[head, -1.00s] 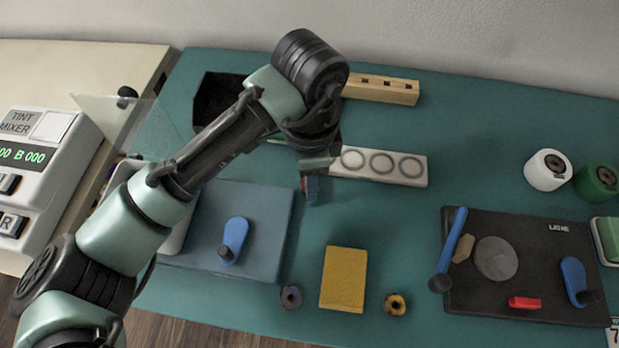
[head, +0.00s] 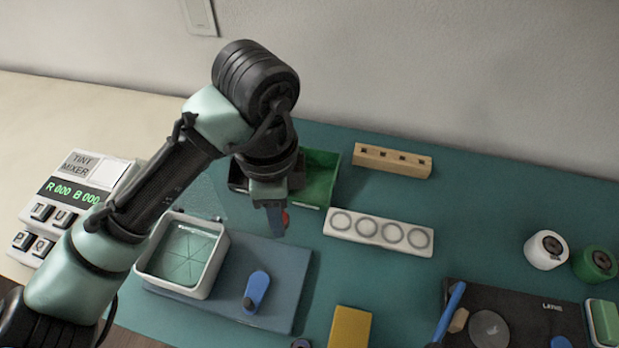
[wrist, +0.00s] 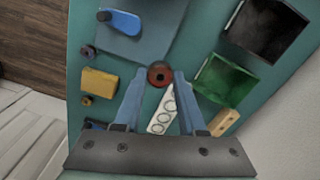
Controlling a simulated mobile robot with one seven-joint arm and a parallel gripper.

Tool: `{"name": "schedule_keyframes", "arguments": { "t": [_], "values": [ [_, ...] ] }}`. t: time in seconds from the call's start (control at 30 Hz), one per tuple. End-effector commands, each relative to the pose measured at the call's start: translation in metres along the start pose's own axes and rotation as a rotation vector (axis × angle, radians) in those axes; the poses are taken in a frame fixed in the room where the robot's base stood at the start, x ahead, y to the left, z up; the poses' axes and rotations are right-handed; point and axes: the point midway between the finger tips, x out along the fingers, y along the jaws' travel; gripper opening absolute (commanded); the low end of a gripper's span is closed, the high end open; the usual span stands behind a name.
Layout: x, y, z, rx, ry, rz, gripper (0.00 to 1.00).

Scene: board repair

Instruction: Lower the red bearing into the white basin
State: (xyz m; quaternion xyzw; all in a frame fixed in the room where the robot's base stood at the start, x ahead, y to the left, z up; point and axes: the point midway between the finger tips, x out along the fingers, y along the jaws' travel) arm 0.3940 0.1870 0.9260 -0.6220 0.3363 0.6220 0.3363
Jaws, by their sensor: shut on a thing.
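The red bearing (wrist: 158,73), a ring with a dark centre, sits between my fingertips in the wrist view. The white basin (head: 168,287) is a square tray with a greenish floor marked with lines, at left in the head view. My gripper is to the right of the basin and apart from it. I cannot make out the basin in the wrist view.
A green bin (head: 322,180) stands behind my gripper, with a black bin (wrist: 268,30) beside it. A white strip with ring marks (head: 378,230) lies to the right. A blue handle (head: 257,289) lies on the pad (head: 215,308). The tint mixer (head: 70,200) is left of the basin.

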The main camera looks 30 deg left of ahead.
Motion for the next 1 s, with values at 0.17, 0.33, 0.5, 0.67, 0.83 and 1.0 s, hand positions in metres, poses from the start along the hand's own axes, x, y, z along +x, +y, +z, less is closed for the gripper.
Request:
{"name": "schedule_keyframes", "arguments": {
  "t": [0.17,0.33,0.5,0.67,0.83,1.0],
  "values": [
    [-0.013,0.003,0.036,-0.006,0.001,0.001,0.0],
    [-0.014,0.005,0.07,-0.007,0.0,0.0,0.0],
    [-0.009,0.007,0.103,-0.006,0.0,0.0,0.0],
    [-0.001,0.009,0.133,-0.006,0.001,0.0,0.0],
    [0.007,0.011,0.158,-0.004,0.0,0.0,0.0],
    [0.011,0.011,0.172,-0.001,0.0,0.0,0.0]
  ]
}}
